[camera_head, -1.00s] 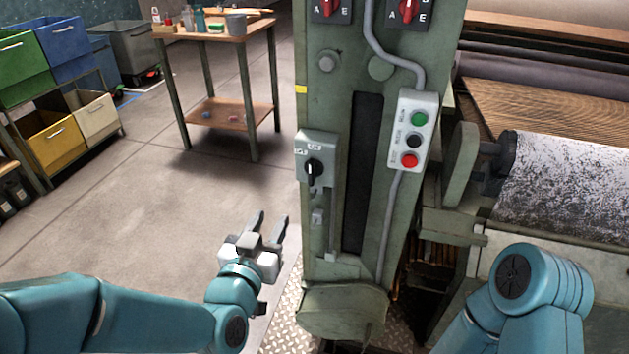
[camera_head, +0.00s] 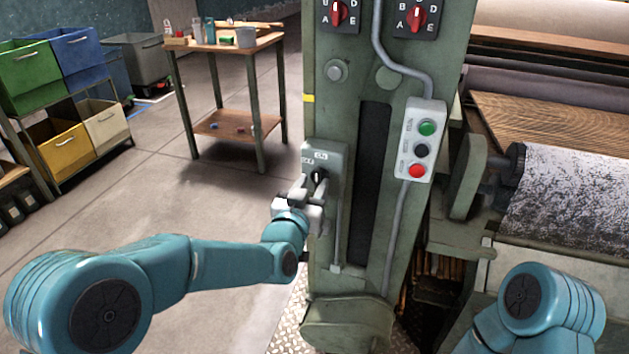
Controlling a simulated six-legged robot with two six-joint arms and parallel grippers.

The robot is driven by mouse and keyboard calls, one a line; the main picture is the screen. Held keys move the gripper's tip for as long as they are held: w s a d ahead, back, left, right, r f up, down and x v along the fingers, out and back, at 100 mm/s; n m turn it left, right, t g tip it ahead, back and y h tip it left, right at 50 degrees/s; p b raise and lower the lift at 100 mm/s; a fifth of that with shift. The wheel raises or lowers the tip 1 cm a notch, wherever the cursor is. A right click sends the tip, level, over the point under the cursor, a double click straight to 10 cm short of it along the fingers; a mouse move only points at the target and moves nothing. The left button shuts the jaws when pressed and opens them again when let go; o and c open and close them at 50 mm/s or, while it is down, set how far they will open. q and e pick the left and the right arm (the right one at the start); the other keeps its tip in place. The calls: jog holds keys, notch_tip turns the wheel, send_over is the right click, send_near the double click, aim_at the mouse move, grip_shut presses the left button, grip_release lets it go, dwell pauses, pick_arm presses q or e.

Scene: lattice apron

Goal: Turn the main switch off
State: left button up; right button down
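The main switch (camera_head: 319,176) is a black rotary handle on a grey-green box (camera_head: 335,155) with small white labels, on the left side of the green machine column. The upper part of the handle shows; its lower part is hidden by my gripper, so its present angle is hard to read. My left gripper (camera_head: 310,188) is at the switch, its two fingers spread apart just below and around the handle. I cannot tell whether they touch it. My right gripper is out of view; only a teal part of my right arm shows at the lower right.
A button box (camera_head: 421,140) with green, black and red buttons is on the column, right of the switch. Two red selector knobs (camera_head: 418,14) are above. A conduit (camera_head: 393,235) runs down the column. A roller (camera_head: 570,195) is at right. Floor at left is open before a wooden table (camera_head: 225,40).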

aim_at(312, 177)
pick_arm(q)
jog(key=shift+x, duration=0.95)
grip_shut()
jog(key=shift+f+n+b, duration=0.2)
jog(key=shift+n+b, duration=0.2)
jog(key=shift+b, duration=0.4)
jog(key=n+b, duration=0.5)
jog(key=a+f+n+b, duration=0.1)
jog(key=n+b, duration=0.3)
jog(key=b, duration=0.2)
jog(key=n+b, duration=0.5)
jog(key=b, duration=0.1)
jog(key=shift+w+a+f+n, duration=0.15)
jog(key=shift+w+a+n, duration=0.1)
jog(key=shift+a+n, duration=0.05)
jog(key=shift+n+b, duration=0.85)
jog(key=shift+n, duration=0.45)
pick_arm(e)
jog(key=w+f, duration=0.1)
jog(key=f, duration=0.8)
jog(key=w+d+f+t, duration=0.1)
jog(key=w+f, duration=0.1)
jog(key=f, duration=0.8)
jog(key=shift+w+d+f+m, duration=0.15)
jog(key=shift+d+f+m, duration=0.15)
